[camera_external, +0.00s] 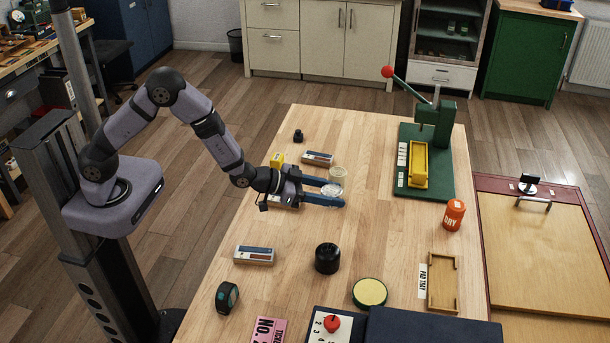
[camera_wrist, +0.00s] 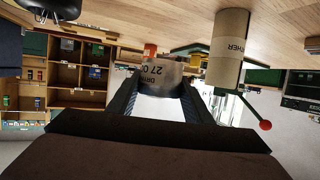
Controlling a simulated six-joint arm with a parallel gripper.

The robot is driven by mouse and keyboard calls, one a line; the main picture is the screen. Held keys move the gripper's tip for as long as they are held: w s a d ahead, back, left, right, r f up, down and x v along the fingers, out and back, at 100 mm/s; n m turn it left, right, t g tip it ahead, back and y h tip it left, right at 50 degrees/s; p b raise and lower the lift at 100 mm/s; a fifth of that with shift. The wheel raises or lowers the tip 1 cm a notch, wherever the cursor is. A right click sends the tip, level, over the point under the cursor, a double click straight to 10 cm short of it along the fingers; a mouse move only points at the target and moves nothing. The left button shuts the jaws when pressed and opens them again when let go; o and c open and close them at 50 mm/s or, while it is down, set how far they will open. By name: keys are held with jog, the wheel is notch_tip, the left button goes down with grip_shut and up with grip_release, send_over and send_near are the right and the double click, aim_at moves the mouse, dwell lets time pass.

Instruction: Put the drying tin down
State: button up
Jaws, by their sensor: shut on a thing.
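The drying tin (camera_wrist: 160,74) is a small grey metallic tin with dark lettering, seen upside down between my fingers in the wrist view. In the external view it shows as a pale round top (camera_external: 331,190) between the blue fingers. My gripper (camera_external: 342,192) is shut on it, reaching level over the middle of the table; its fingers also show in the wrist view (camera_wrist: 160,105). An orange jar marked DRY (camera_external: 453,215) stands apart at the table's right side. I cannot tell whether the tin's base touches the table.
A cream cylinder (camera_external: 337,175) stands close beside the tin; it also shows in the wrist view (camera_wrist: 229,48). A green press (camera_external: 434,125) stands at the back right. A black round pot (camera_external: 327,258) and a wooden pad tray (camera_external: 442,283) lie nearer. Bare wood (camera_external: 390,225) lies right of my gripper.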

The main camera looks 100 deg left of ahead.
aim_at(329, 228)
jog(key=shift+f+p, duration=0.95)
jog(key=shift+f, duration=3.9)
jog(key=shift+f, duration=0.15)
jog(key=o, duration=1.1)
jog(key=shift+r, duration=0.2)
jog(key=shift+b+v, duration=1.5)
jog(key=shift+v, duration=4.5)
jog(key=shift+d, duration=0.1)
